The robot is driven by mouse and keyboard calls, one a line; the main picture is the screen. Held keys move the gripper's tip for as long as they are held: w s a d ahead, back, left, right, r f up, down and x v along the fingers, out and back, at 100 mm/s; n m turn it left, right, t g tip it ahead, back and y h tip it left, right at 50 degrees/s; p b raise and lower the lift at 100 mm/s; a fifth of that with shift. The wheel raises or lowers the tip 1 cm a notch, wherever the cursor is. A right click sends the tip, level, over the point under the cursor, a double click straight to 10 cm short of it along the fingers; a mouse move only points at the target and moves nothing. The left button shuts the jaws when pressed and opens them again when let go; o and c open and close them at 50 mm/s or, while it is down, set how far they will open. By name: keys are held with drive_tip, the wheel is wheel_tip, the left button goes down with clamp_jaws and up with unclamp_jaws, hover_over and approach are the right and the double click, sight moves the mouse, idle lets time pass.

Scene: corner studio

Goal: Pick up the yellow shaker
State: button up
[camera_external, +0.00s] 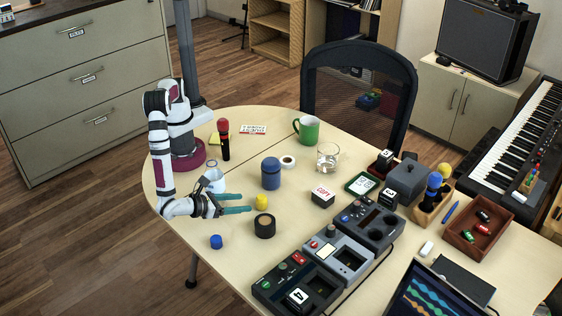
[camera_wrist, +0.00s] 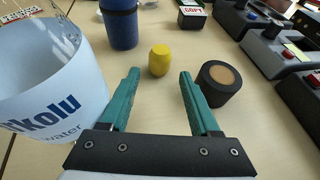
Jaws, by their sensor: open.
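The yellow shaker (camera_external: 262,202) is a small rounded yellow piece standing on the table. In the wrist view the yellow shaker (camera_wrist: 159,60) stands upright just beyond my fingertips, roughly centred between them. My gripper (camera_external: 250,203) has teal fingers and is low over the table, just left of the shaker in the external view. In the wrist view my gripper (camera_wrist: 160,75) is open, with nothing between its fingers.
A dark roll with a tan centre (camera_wrist: 221,82) stands right beside my right finger. A white printed cup (camera_wrist: 45,85) is close on the left. A blue jar (camera_external: 271,173) stands behind the shaker. A small blue piece (camera_external: 216,241) lies near the front edge.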

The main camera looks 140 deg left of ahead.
sight(258, 210)
drive_tip(key=x, duration=0.7)
drive_tip(key=shift+w+a, duration=0.1)
drive_tip(key=shift+a, duration=0.05)
drive_tip(key=shift+r, duration=0.1)
clamp_jaws()
